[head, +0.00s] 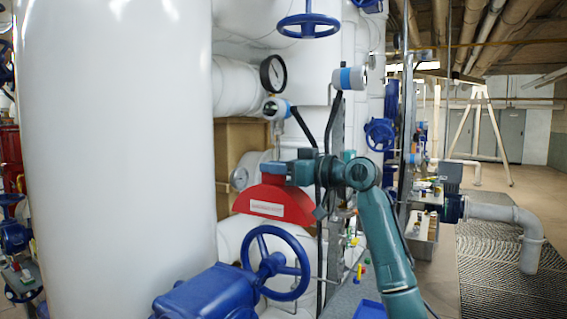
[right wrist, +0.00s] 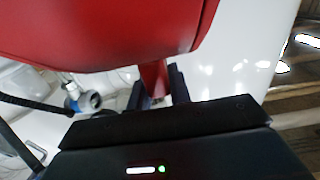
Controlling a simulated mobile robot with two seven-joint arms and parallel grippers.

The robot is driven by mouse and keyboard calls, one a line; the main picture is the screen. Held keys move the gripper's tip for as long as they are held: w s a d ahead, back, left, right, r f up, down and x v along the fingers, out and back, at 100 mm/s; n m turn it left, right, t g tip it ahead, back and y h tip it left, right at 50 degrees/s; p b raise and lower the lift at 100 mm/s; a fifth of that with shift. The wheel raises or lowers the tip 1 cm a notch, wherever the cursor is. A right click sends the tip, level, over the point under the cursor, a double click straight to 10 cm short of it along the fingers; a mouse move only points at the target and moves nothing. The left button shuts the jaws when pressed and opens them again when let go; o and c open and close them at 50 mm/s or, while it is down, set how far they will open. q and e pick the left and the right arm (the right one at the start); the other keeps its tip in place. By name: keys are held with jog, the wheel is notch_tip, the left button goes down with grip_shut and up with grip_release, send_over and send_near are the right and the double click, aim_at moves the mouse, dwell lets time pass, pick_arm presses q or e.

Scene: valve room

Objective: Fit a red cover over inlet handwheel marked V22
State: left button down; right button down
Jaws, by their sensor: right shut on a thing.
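The red cover (head: 272,203), a half-round piece with a white label strip, hangs in the air in the head view. My right gripper (head: 285,172) is shut on it near its top. In the right wrist view the cover (right wrist: 110,35) fills the top, and its red tab lies between my fingers (right wrist: 158,88). A blue handwheel (head: 301,270) on a blue valve body stands just below the cover, apart from it in the picture. No V22 mark is readable, so I cannot tell if this is that wheel. My left gripper is not in view.
A large white tank (head: 120,150) stands close on the left. Other blue handwheels show at the top (head: 308,22) and farther back (head: 380,133). Gauges (head: 273,74) and pipes crowd behind the cover. Open floor (head: 440,265) lies to the right.

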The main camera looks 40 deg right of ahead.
aim_at(274, 183)
jog(key=shift+w+f+b, duration=0.15)
jog(key=shift+f+b, duration=0.45)
jog(key=shift+f, duration=0.4)
jog(key=shift+f+b, duration=0.55)
jog(key=shift+b, duration=0.15)
jog(key=shift+f+b, duration=0.3)
jog(key=shift+f, duration=0.05)
jog(key=shift+f+b, duration=0.7)
jog(key=shift+f, duration=0.15)
jog(key=shift+f+b, duration=0.95)
jog(key=shift+f, duration=0.15)
jog(key=shift+f+b, duration=0.3)
jog(key=shift+f, duration=0.1)
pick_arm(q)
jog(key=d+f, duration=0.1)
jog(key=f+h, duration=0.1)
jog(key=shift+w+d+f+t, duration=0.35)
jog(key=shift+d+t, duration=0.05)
pick_arm(e)
jog(key=shift+f, duration=0.1)
